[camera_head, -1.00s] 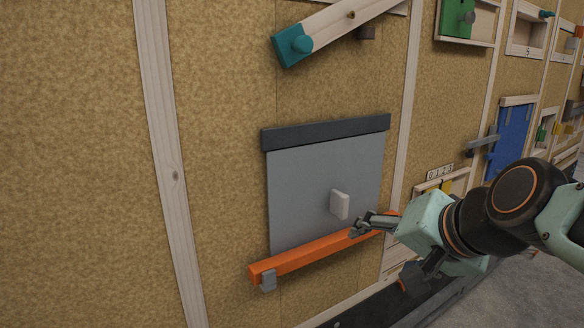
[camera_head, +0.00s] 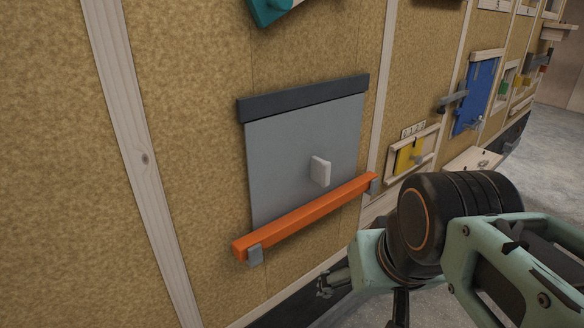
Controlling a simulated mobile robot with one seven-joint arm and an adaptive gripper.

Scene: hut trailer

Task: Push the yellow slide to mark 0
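The yellow slide (camera_head: 409,156) sits in a light wooden frame (camera_head: 391,177) on the wall, right of the grey panel. A small grey knob (camera_head: 421,160) sticks out at its right side. A pale strip with marks (camera_head: 413,130) runs above the frame; its figures are too small to read, so I cannot tell which is 0. My gripper (camera_head: 322,288) is low in the picture, below the orange bar and apart from the slide. Its fingers are small and dark, and I cannot tell whether they are open.
A grey panel (camera_head: 285,150) with a white handle stands above an orange bar (camera_head: 305,214) held in grey brackets. A blue door (camera_head: 477,95) with a grey latch is farther right. A wooden box (camera_head: 475,160) juts out below it. Grey floor lies at the right.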

